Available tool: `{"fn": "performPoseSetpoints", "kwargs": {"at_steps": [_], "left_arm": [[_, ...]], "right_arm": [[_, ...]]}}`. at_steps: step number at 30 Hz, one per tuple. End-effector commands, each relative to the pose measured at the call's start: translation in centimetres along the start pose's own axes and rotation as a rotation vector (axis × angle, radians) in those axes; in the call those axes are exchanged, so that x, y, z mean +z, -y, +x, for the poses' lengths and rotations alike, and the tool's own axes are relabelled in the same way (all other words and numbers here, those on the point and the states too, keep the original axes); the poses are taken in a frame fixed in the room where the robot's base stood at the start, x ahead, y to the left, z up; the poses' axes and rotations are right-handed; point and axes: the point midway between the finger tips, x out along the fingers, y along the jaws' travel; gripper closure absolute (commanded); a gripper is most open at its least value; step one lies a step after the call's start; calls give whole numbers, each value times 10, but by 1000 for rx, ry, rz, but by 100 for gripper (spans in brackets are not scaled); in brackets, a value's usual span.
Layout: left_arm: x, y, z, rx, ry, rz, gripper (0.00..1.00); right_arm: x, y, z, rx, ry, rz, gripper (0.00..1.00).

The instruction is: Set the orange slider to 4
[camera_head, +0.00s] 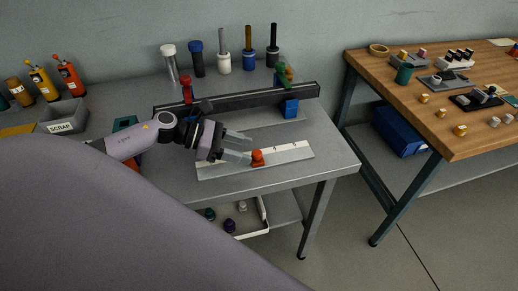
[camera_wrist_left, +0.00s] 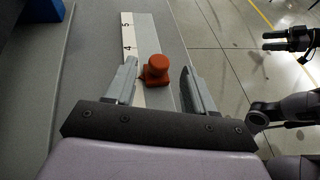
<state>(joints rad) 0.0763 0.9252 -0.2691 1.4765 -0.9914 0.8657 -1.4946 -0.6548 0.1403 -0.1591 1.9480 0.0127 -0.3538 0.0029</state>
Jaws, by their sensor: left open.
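The orange slider (camera_head: 257,157) is a round knob on a square base. It sits on a pale scale strip (camera_head: 215,170) on the grey bench, left of the printed 4 (camera_head: 274,149). In the left wrist view the slider (camera_wrist_left: 156,69) is between the fingertips of my open left gripper (camera_wrist_left: 158,72), with a gap on each side. There the 4 (camera_wrist_left: 129,48) is a little farther along the strip, and the 5 lies beyond it. My left gripper (camera_head: 238,148) reaches in from the left. My right gripper (camera_wrist_left: 275,41), dark and apart over the floor, looks open and empty.
Behind the strip is a dark rail (camera_head: 236,96) with a blue block (camera_head: 290,108) in front. Several handled tools and cylinders stand at the back. A SCRAP bin (camera_head: 62,120) is at left. A wooden table (camera_head: 465,143) stands at right across a floor gap.

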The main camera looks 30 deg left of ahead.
Motion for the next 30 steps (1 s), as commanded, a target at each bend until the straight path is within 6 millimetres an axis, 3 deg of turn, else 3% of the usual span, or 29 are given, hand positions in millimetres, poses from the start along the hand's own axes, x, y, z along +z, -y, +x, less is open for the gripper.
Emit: {"fn": "performPoseSetpoints", "kwargs": {"at_steps": [9,20,25,30], "left_arm": [[1,0,40,2,3,-2,46],[0,0,46,2,2,-3,46],[0,0,46,2,2,-3,100],[0,-1,48,1,2,-2,100]], "right_arm": [[-8,0,-5,0,-1,0,27],[-11,0,-5,0,-6,-1,27],[-11,0,-5,0,-6,0,27],[-10,0,-3,0,-7,0,27]]}}
